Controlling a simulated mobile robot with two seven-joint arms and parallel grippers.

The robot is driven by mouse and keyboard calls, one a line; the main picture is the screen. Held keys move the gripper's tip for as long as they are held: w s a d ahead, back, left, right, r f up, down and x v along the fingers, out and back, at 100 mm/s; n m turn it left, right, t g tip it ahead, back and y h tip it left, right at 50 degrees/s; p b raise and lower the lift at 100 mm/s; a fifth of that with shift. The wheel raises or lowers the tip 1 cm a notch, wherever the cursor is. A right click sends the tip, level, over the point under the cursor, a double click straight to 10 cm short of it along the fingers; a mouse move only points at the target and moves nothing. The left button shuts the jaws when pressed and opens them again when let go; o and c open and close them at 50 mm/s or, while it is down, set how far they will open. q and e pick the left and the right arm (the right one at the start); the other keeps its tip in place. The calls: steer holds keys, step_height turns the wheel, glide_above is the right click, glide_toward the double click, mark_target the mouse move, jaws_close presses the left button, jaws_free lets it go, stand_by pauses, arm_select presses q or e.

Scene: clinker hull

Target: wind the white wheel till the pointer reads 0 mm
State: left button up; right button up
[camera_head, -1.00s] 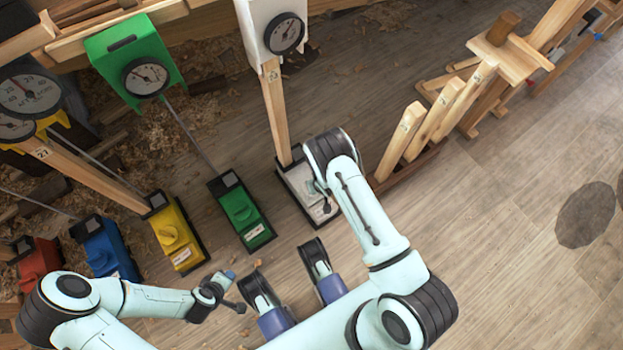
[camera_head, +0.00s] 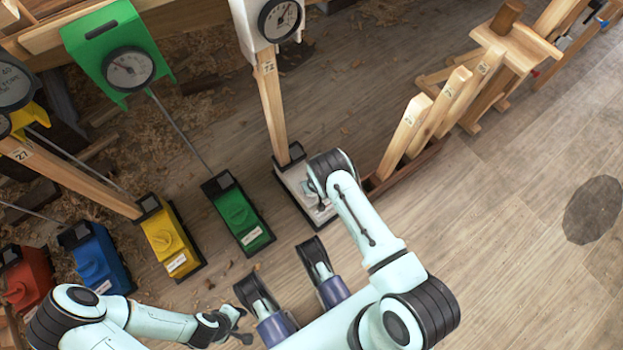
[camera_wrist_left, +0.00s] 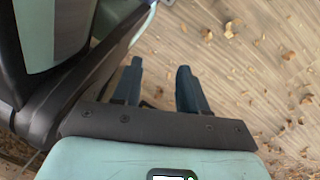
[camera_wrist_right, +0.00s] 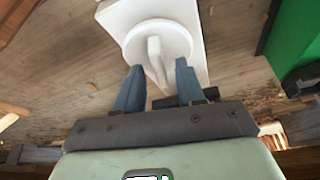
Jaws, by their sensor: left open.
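The white wheel (camera_wrist_right: 158,42) is a round white disc with a raised grip bar (camera_wrist_right: 156,62) on a white base plate (camera_wrist_right: 202,62). In the right wrist view my right gripper (camera_wrist_right: 158,88) is open; its fingers stand on either side of the bar's near end, with gaps showing. In the head view my right arm hides most of the wheel on the white base (camera_head: 291,186). The white housing (camera_head: 243,30) carries a round dial (camera_head: 280,19); its pointer is too small to read. My left gripper (camera_head: 244,325) is open and empty above the floor; it also shows in the left wrist view (camera_wrist_left: 160,85).
Green (camera_head: 238,217), yellow (camera_head: 166,241), blue (camera_head: 97,262) and red (camera_head: 26,280) wheel units stand in a row to the left. A green dial housing (camera_head: 106,45) is up left. Wooden posts (camera_head: 428,118) rise right of the white unit. Floor at right is clear.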

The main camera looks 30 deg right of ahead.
jaws_close()
arm_select(q)
steer(key=shift+f, duration=0.1)
arm_select(e)
steer(key=shift+d+n+y+b, duration=0.15)
steer(key=shift+n+y+b, duration=0.15)
steer(key=shift+n+b, duration=0.3)
steer(key=shift+d+n+y, duration=0.1)
steer(key=shift+n+y, duration=0.2)
steer(key=shift+n, duration=0.6)
steer(key=shift+n+y, duration=0.3)
steer(key=shift+n, duration=0.6)
arm_select(q)
steer(key=shift+s+a+f+g, duration=0.1)
steer(key=shift+s+f+g, duration=0.2)
steer(key=shift+s, duration=0.5)
steer(key=shift+s+a+f+g, duration=0.1)
steer(key=shift+s+f+g, duration=0.2)
steer(key=shift+s, duration=0.45)
arm_select(e)
steer(key=shift+d+n+g+y, duration=0.15)
steer(key=shift+n+y, duration=0.3)
steer(key=shift+n, duration=0.8)
steer(key=shift+n+g+y, duration=0.25)
steer(key=shift+n+y, duration=0.2)
steer(key=shift+n, duration=0.8)
